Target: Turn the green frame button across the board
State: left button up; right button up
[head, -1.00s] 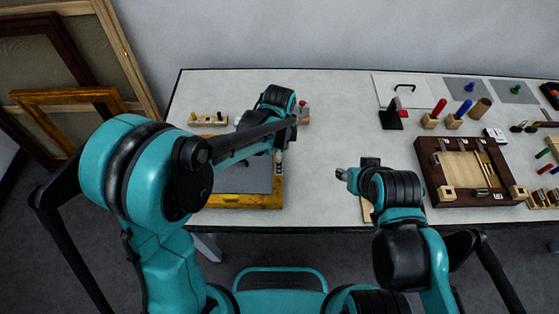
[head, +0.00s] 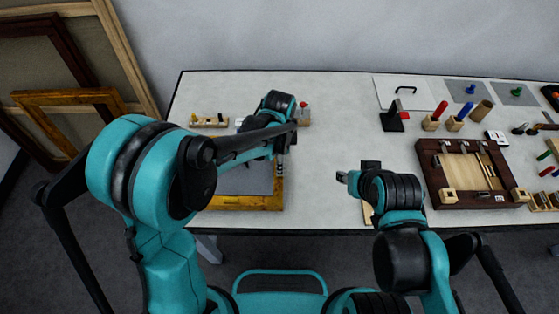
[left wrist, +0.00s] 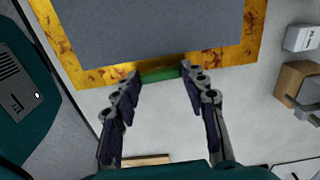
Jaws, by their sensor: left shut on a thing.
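The gilt frame (head: 240,203) lies on the table under my left arm, with a grey board (head: 255,178) inside it. In the left wrist view the frame's gold rail (left wrist: 98,77) borders the grey board (left wrist: 160,30). The green frame button (left wrist: 160,74) lies on the near rail, its long side roughly along it. My left gripper (left wrist: 160,77) has a fingertip at each end of the button and is shut on it. In the head view my left arm hides the button. My right gripper (head: 342,177) is over the table, right of the frame; its jaw state is unclear.
A wooden rack with pegs (head: 209,122) stands behind the frame. A dark wooden tray (head: 428,170) sits at the right. A black stand (head: 392,118) and coloured handles are at the back right. The table between the frame and my right gripper is clear.

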pick_arm(q)
jog(key=n, duration=0.4)
jog(key=shift+n, duration=0.3)
jog(key=n+b, duration=0.1)
jog(key=n, duration=0.8)
jog(key=shift+n, duration=1.9)
jog(key=o, duration=1.2)
jog(key=shift+c, duration=0.2)
